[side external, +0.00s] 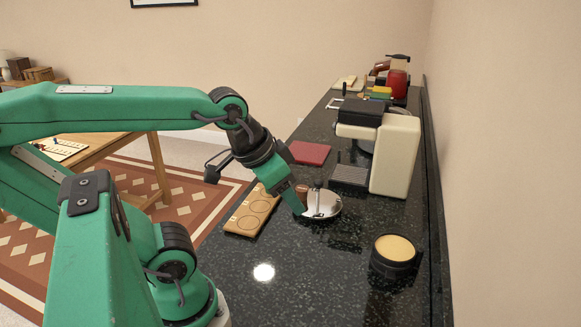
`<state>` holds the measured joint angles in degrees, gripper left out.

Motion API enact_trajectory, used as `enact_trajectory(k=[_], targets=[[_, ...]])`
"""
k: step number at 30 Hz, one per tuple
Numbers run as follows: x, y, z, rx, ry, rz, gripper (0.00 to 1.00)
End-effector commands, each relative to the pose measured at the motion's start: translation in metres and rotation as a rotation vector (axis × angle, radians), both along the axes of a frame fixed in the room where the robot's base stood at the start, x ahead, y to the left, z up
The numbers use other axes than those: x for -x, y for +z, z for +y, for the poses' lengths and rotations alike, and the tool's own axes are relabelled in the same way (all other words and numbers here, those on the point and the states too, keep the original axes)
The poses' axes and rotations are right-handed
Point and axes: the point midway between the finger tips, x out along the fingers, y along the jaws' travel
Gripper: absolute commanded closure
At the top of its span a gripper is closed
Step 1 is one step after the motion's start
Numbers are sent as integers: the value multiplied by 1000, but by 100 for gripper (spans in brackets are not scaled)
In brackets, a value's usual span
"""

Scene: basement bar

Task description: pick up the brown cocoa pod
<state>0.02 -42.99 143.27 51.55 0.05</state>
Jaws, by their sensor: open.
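A small brown object (302,189), which looks like the cocoa pod, shows at the left of a shiny silver dish (328,209) on the dark counter. My gripper (303,203) is open and points down at the dish's left side. Its green finger is in front of the brown object and hides part of it. I cannot tell from this view whether the finger touches the object, or whether the object lies in the dish or behind it.
A wooden board with round recesses (245,219) lies left of the dish. A cream coffee machine (396,156) stands behind right, and a black tub with a tan top (394,255) in front right. A red mat (309,153) lies farther back. The front counter (310,285) is clear.

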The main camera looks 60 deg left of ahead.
Motion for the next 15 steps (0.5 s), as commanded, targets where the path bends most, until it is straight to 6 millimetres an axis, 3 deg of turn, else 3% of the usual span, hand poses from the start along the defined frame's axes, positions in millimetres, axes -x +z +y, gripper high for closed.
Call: enact_trajectory(k=[1,3,15], targets=[[0,0,0,0,0,0,50],[0,0,0,0,1,0,40],[-3,1,2,-3,3,5,40]])
